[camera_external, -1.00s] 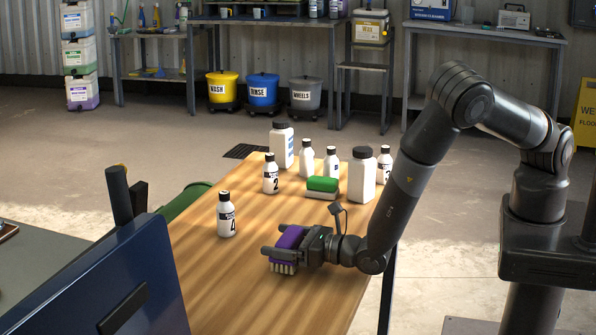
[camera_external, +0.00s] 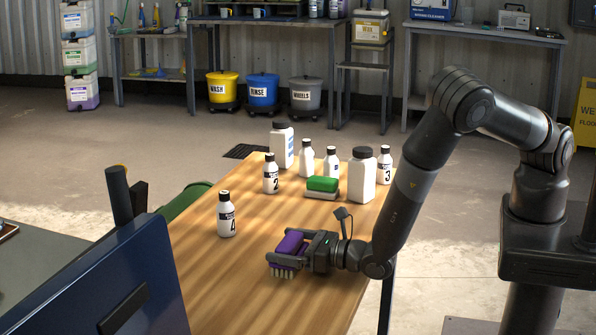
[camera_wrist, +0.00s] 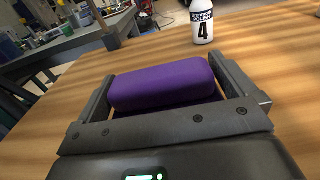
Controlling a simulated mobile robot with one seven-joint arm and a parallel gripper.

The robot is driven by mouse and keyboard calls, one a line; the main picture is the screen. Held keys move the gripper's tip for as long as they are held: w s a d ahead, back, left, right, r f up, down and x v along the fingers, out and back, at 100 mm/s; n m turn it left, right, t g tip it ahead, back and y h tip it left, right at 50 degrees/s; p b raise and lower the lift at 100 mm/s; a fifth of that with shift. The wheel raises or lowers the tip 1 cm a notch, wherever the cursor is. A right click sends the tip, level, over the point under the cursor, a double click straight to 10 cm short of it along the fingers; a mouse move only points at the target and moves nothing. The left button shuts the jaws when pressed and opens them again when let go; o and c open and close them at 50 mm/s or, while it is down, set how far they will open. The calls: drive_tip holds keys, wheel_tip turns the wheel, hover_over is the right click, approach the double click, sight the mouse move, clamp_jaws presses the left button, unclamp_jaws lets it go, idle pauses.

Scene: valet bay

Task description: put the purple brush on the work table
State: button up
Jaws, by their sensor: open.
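The purple brush (camera_external: 288,245) is at the near part of the wooden work table (camera_external: 205,275), bristles down. Its bristles appear to touch the tabletop. In the wrist view the purple brush (camera_wrist: 163,83) lies between the two fingers of my gripper (camera_wrist: 168,92). The fingers are spread, with a small gap visible beside the brush. In the external view my gripper (camera_external: 285,258) is low over the table, around the brush. The brush's underside is hidden in the wrist view.
A green brush (camera_external: 322,184) lies farther back on the table among several white bottles. Bottle 4 (camera_external: 227,216) stands left of my gripper and also shows in the wrist view (camera_wrist: 202,24). A dark blue panel (camera_external: 110,285) is at the near left.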

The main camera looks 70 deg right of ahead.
drive_tip(key=s, duration=1)
drive_tip(key=shift+s, duration=0.35)
drive_tip(key=w+d+r+m+g+h, duration=0.3)
drive_tip(key=d+r+m+h, duration=0.65)
drive_tip(key=d, duration=0.25)
drive_tip(key=s+d+r+m+g+h, duration=0.1)
drive_tip(key=s+d+r+m+g, duration=0.3)
drive_tip(key=d, duration=0.3)
drive_tip(key=s+d+r+m+g+h, duration=0.2)
drive_tip(key=d+r+m+g, duration=0.25)
drive_tip(key=d+m, duration=0.2)
drive_tip(key=s+d+r+m+g+y, duration=0.5)
drive_tip(key=s+r+m+y, duration=0.4)
drive_tip(key=s+m, duration=0.45)
drive_tip(key=s+a+r+m+t+y, duration=0.1)
drive_tip(key=s+r+m+t+y, duration=0.1)
drive_tip(key=s+r+t+y, duration=0.1)
wheel_tip(320, 180, up, 3)
drive_tip(key=shift+s+a+f+t, duration=0.1)
drive_tip(key=shift+s+a+t, duration=0.15)
drive_tip(key=shift+s+t, duration=0.55)
drive_tip(key=shift+s+m+g+y, duration=0.2)
drive_tip(key=shift+m+g+y, duration=0.05)
